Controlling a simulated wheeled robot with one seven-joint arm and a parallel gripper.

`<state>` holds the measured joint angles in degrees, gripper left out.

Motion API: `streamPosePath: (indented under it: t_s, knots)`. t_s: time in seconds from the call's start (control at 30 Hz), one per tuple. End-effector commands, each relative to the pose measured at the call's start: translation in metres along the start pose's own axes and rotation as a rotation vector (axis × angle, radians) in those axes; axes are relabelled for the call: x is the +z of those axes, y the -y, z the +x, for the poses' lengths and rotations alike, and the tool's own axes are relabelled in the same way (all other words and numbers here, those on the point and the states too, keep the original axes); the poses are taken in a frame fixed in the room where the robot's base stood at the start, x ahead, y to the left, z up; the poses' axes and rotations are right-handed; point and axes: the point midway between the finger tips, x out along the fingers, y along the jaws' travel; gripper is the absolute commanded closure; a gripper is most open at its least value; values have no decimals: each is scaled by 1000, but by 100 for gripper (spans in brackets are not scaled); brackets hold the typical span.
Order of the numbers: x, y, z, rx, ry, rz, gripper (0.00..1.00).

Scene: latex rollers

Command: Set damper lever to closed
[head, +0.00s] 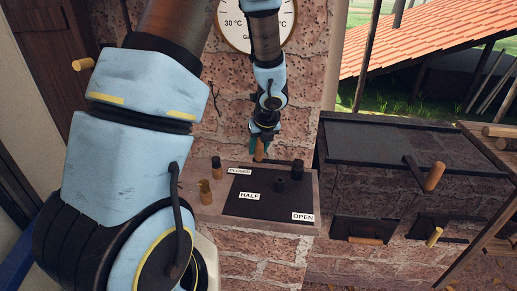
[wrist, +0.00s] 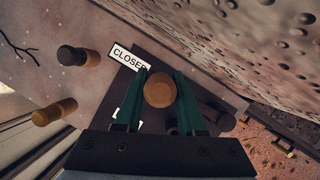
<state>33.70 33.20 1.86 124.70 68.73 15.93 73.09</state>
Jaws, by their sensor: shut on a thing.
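The damper plate (head: 262,205) is a dark panel on the stone ledge, with labels CLOSED (head: 240,171) at back left, HALF (head: 249,196) in the middle and OPEN (head: 303,217) at front right. The damper lever's round wooden knob (head: 259,152) stands near the plate's back edge, right of the CLOSED label. My gripper (head: 262,138) reaches down onto it from above. In the wrist view the green fingers are shut on the wooden knob (wrist: 159,89), one on each side. The CLOSED label (wrist: 129,57) shows just left of them. The lever's lower part is mostly hidden.
Dark posts (head: 280,186) stand on the plate's right side. Two small wood-and-black pegs (head: 205,190) stand on the ledge at left. The brick wall (head: 300,110) rises close behind. A brick stove with wooden-handled doors (head: 362,240) is at right.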

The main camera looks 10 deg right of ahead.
Motion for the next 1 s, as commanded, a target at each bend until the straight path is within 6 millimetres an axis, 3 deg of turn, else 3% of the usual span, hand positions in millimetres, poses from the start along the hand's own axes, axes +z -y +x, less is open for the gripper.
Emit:
streamPosePath:
  t_s: [0.43,0.47,0.5,0.7,1.0]
  knots:
    - [3,2,0,-6,4,11,100]
    - [3,2,0,-6,4,11,59]
    - [3,2,0,-6,4,11,54]
    - [2,1,0,-5,2,10,32]
    - [2,1,-2,-5,1,9,31]
